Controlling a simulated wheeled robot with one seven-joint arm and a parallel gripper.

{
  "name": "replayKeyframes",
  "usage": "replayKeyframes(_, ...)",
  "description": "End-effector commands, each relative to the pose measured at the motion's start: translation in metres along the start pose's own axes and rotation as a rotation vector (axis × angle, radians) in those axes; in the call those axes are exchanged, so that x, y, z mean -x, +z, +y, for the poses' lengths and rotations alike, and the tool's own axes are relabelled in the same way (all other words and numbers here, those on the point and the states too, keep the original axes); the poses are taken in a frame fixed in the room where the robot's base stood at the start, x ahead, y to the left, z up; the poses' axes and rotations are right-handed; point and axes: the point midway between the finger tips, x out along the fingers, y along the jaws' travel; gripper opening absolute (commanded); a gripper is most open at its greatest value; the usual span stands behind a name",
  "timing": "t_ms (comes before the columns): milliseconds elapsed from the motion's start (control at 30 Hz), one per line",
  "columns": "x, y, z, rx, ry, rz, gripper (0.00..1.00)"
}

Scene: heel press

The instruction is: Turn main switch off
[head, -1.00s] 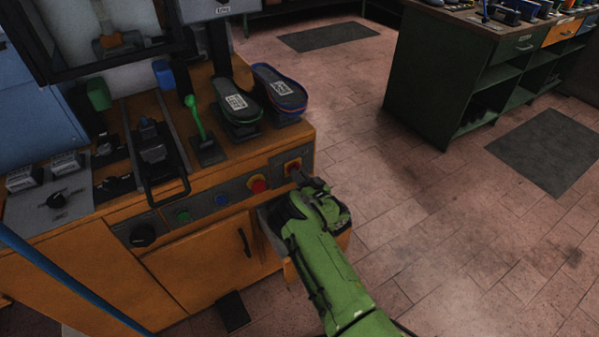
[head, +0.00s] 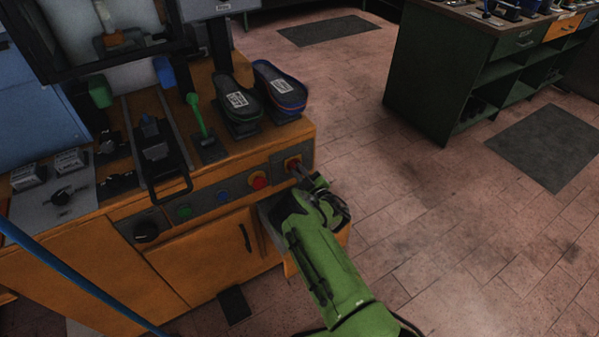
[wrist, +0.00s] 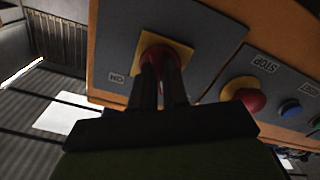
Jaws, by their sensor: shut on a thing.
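The main switch (head: 292,164) is a red knob on a yellow square plate at the right end of the machine's front panel. It also shows in the wrist view (wrist: 164,53), with an "ON" label beside its plate. My gripper (head: 299,174) is at the switch. In the wrist view both dark fingers (wrist: 160,82) reach up to the red knob and are shut on it. The fingers hide part of the knob, so its exact turn angle is hard to tell.
A red stop button (head: 258,181) sits left of the switch, with a blue button (head: 223,198) and a green button (head: 184,212) further left. A green lever (head: 197,117) and two shoe soles (head: 279,90) are on the machine top. Open floor lies to the right.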

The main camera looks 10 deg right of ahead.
Motion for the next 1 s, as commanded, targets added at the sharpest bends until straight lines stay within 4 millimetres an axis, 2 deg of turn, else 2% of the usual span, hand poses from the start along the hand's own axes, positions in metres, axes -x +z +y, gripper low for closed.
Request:
replayKeyframes(400,0.0009,0.0019,-0.0012,0.215,-0.001,-0.004,0.00)
replayKeyframes(1000,0.0011,0.0021,-0.0010,0.258,-0.001,-0.005,0.00)
